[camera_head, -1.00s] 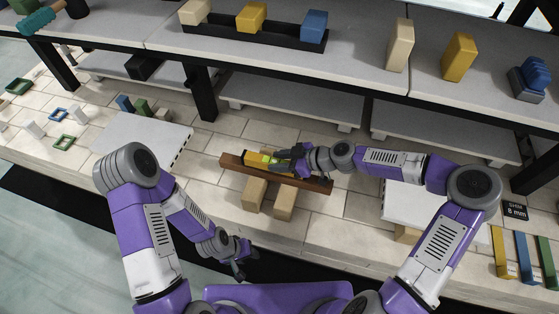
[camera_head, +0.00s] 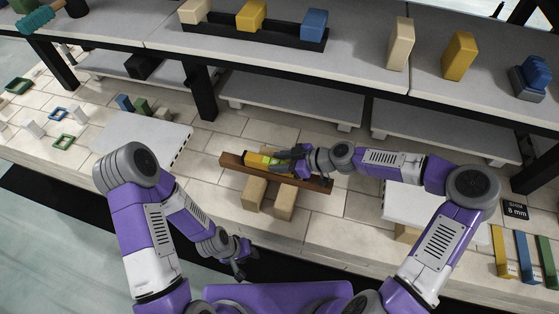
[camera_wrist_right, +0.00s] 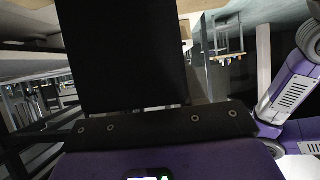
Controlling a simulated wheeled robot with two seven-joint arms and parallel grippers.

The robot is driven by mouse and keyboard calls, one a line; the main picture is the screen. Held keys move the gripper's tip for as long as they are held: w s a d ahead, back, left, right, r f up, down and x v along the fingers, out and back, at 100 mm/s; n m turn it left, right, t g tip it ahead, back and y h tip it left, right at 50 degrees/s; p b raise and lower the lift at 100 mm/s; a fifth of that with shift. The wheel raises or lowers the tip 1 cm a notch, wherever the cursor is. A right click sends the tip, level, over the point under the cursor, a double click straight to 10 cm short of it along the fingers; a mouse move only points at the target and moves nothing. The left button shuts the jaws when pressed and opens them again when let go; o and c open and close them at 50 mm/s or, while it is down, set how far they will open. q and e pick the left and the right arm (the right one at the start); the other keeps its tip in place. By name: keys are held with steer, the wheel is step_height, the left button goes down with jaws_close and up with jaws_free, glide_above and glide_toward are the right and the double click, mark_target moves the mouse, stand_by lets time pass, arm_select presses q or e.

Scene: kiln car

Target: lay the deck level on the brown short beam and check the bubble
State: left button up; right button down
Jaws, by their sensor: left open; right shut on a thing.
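The brown short beam (camera_head: 232,165) lies across two tan blocks, one (camera_head: 253,194) left and one (camera_head: 284,203) right. I cannot read the bubble at this size. My right gripper (camera_head: 280,165) is shut on the level's right end, which it partly hides. My left gripper (camera_head: 239,268) is open and empty, low in front of the deck edge. The right wrist view shows mostly dark gripper parts and not the level.
A white board (camera_head: 140,141) lies left of the beam, and another (camera_head: 402,204) lies under my right arm. A grey shelf (camera_head: 360,75) with blocks stands behind. Coloured shim bars (camera_head: 521,257) lie at right.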

steer(key=shift+f, duration=0.15)
steer(key=c, duration=0.6)
jaws_free()
steer(key=shift+o, duration=0.2)
steer(key=shift+d, duration=0.1)
steer(key=shift+p+v, duration=1.7)
steer(key=shift+v, duration=2.1)
steer(key=p+v, duration=0.2)
steer(key=v, duration=0.6)
